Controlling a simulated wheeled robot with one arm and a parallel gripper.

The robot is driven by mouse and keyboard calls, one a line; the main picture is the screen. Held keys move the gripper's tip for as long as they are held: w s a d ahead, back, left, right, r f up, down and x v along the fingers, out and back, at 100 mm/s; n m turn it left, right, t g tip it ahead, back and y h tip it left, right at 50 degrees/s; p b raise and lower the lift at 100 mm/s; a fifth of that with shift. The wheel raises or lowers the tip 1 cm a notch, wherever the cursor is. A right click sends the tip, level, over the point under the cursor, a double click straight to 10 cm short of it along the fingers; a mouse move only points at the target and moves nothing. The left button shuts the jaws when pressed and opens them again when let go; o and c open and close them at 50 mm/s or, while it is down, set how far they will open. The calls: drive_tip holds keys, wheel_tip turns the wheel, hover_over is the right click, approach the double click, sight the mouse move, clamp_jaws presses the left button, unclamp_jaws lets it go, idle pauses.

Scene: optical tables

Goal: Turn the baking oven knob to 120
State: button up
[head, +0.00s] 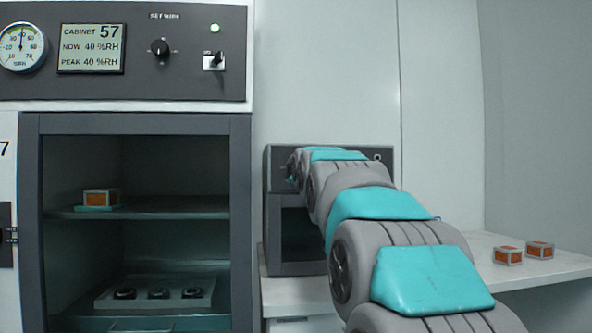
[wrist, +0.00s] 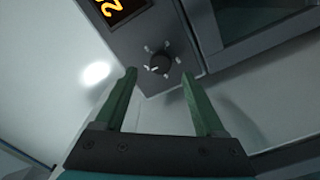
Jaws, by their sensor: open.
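The baking oven (head: 276,222) is the small dark box on the white bench in the head view, partly behind my arm. In the wrist view, its panel shows a dark round knob (wrist: 159,63) with pale tick marks around it and a pale pointer line. The value it points to cannot be read. Orange digits glow on a display (wrist: 118,8), cut off by the frame edge. My gripper (wrist: 160,77) has its two green fingers apart, with the knob between and just beyond the tips in the picture. No contact shows. My arm hides the gripper in the head view.
A dry cabinet (head: 130,122) with its own panel knob (head: 160,48) and a toggle switch (head: 214,60) stands at left. Its shelves hold a small orange box (head: 101,198) and a tray (head: 105,302). Two orange boxes (head: 508,256) (head: 540,249) sit on the bench at right.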

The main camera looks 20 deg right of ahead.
drive_tip(key=x, duration=0.4)
drive_tip(key=shift+w+p, duration=0.25)
drive_tip(key=shift+p, duration=0.05)
drive_tip(key=shift+f, duration=0.1)
clamp_jaws()
